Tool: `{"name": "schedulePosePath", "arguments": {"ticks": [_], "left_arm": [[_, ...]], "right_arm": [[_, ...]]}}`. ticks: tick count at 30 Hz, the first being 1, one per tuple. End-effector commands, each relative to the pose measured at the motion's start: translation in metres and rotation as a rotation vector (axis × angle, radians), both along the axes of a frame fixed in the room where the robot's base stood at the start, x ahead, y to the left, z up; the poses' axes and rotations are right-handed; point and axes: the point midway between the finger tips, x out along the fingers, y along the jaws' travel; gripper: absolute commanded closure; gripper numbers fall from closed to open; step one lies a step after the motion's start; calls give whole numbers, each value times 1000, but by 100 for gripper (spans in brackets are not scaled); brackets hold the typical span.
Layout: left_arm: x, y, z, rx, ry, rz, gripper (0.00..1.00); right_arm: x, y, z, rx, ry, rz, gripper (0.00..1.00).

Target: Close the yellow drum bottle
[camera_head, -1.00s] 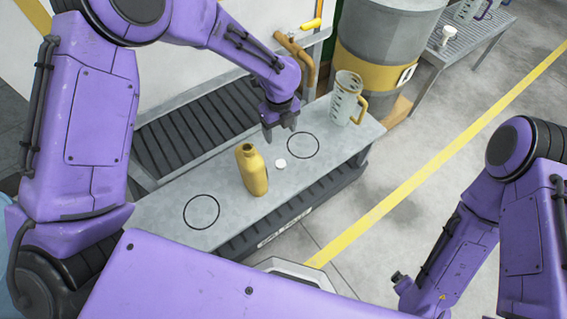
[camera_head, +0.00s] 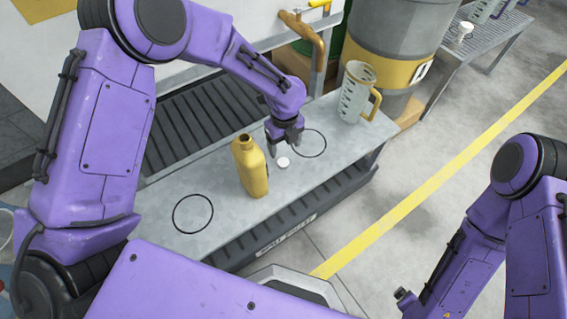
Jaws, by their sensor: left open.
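The yellow bottle (camera_head: 252,172) stands upright on the grey bench (camera_head: 222,232), its dark mouth open at the top. A small white cap (camera_head: 283,162) lies on the bench just right of the bottle. My left gripper (camera_head: 285,150) is open and points down, right above the cap at its far side. Its fingers look empty; whether they touch the cap cannot be told. My right arm (camera_head: 480,230) is at the right, away from the bench, and its gripper's fingers do not show clearly.
Two black circles mark the bench, one left of the bottle (camera_head: 193,213) and one right of the cap (camera_head: 312,144). A clear measuring jug (camera_head: 355,92) stands at the bench's right end. A grey drum with a yellow band (camera_head: 385,65) stands behind it.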

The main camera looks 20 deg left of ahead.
Motion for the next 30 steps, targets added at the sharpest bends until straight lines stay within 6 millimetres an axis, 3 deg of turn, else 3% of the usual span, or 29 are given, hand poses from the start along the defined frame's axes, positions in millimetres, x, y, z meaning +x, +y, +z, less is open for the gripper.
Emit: {"name": "schedulePosePath", "arguments": {"ticks": [4, 15, 25, 30], "left_arm": [[0, 1, -29, 1, 3, -1, 29], [0, 1, -34, 1, 1, 0, 29], [2, 4, -81, 1, 1, 0, 29], [2, 4, -83, 0, 0, 0, 29]], "right_arm": [[0, 0, -9, 0, 0, 0, 2], [0, 0, -10, 0, 0, 0, 2], [0, 0, -26, 0, 0, 0, 2], [0, 0, -25, 0, 0, 0, 2]]}}
